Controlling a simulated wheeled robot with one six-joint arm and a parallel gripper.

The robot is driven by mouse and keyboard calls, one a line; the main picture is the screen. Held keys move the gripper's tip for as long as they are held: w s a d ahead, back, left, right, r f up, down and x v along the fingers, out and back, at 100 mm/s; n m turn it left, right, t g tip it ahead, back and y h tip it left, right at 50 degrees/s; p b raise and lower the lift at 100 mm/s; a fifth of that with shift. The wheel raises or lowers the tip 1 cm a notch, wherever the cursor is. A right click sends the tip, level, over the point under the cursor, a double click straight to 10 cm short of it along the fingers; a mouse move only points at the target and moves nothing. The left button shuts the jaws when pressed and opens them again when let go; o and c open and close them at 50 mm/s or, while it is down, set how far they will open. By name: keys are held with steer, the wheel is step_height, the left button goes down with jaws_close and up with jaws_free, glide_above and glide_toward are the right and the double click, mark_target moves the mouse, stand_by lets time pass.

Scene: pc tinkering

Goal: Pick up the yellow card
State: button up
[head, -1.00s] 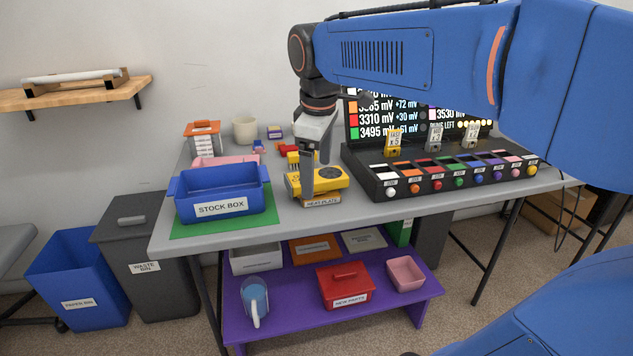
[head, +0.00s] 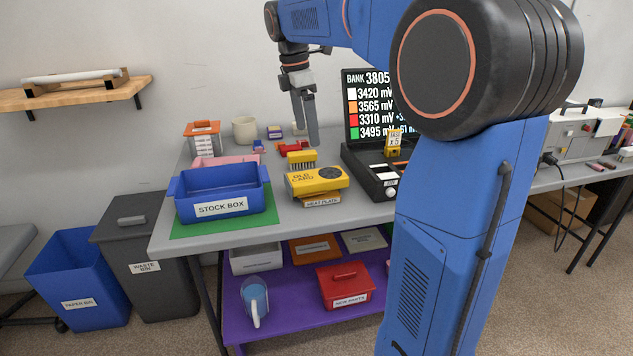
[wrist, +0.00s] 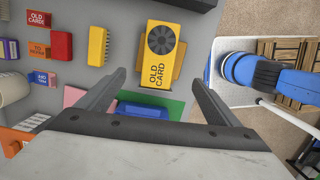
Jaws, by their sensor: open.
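The yellow card (head: 317,180), labelled "OLD CARD" with a dark round fan, lies on the heat plate (head: 320,200) near the front edge of the grey table. It also shows in the wrist view (wrist: 158,55), top centre, beyond the fingertips. My gripper (head: 308,128) is open and empty, raised above the table behind the card. In the wrist view my gripper (wrist: 160,85) has its two fingers spread wide, with nothing between them at their tips.
The blue stock box (head: 220,208) stands on a green mat (head: 190,229) left of the card. The black bank console (head: 372,178) and its screen stand to the right. Red parts (head: 290,147) lie behind. A purple shelf (head: 290,325) holds bins below.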

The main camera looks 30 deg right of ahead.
glide_above(316, 175)
steer(key=a, duration=0.1)
steer(key=f, duration=0.9)
steer(key=shift+a, duration=0.2)
steer(key=f, duration=0.2)
steer(key=d+f, duration=0.1)
steer(key=f, duration=0.1)
steer(key=shift+d+f, duration=0.1)
steer(key=shift+f, duration=0.45)
steer(key=shift+f, duration=0.25)
steer(key=c, duration=1.5)
steer(key=shift+o, duration=0.2)
steer(key=shift+r, duration=0.15)
